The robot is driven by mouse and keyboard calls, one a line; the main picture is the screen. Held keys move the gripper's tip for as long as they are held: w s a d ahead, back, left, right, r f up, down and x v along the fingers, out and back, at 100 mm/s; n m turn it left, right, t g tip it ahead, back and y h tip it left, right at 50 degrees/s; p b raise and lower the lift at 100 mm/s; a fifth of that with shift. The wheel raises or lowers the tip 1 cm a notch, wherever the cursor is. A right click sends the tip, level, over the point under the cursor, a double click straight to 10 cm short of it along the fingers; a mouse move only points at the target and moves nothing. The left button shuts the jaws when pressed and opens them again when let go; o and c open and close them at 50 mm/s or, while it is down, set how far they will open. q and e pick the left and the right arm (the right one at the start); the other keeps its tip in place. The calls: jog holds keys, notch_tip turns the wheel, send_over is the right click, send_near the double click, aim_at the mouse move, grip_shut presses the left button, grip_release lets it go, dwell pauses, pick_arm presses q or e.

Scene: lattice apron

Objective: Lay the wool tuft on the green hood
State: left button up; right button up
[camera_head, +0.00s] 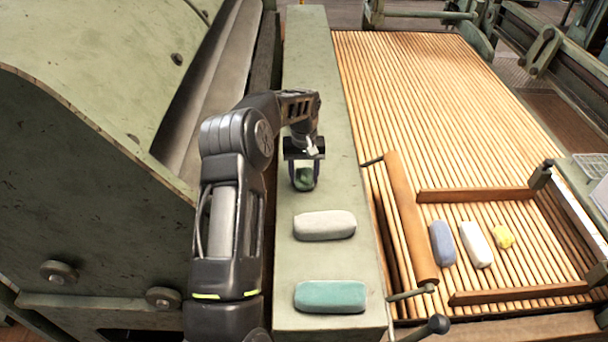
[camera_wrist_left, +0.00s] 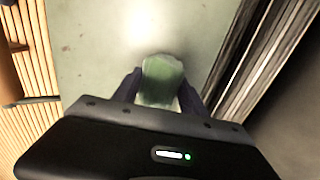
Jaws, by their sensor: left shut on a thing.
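My left gripper (camera_head: 304,178) is shut on a small dark green tuft (camera_head: 305,176), over the far half of the green ledge. In the left wrist view the tuft (camera_wrist_left: 162,82) sits between the two fingers of the gripper (camera_wrist_left: 160,92), with the pale ledge surface behind it. I cannot tell whether the tuft touches the ledge. The large curved green hood (camera_head: 85,60) fills the left of the head view, to the left of my arm, with nothing lying on its visible part. My right gripper is not in view.
The green ledge (camera_head: 318,255) also bears a pale grey block (camera_head: 324,225) and a teal block (camera_head: 330,296). Right of it, the slatted lattice (camera_head: 430,110) carries a brown roller (camera_head: 410,215), wooden rails, and blue (camera_head: 442,243), white (camera_head: 476,244) and yellow (camera_head: 503,236) pieces.

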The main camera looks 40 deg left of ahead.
aim_at(304, 172)
pick_arm(q)
jog(key=shift+f, duration=0.2)
jog(key=o, duration=1.3)
jog(key=shift+r, duration=0.1)
notch_tip(304, 172, up, 12)
jog(key=shift+r, duration=0.15)
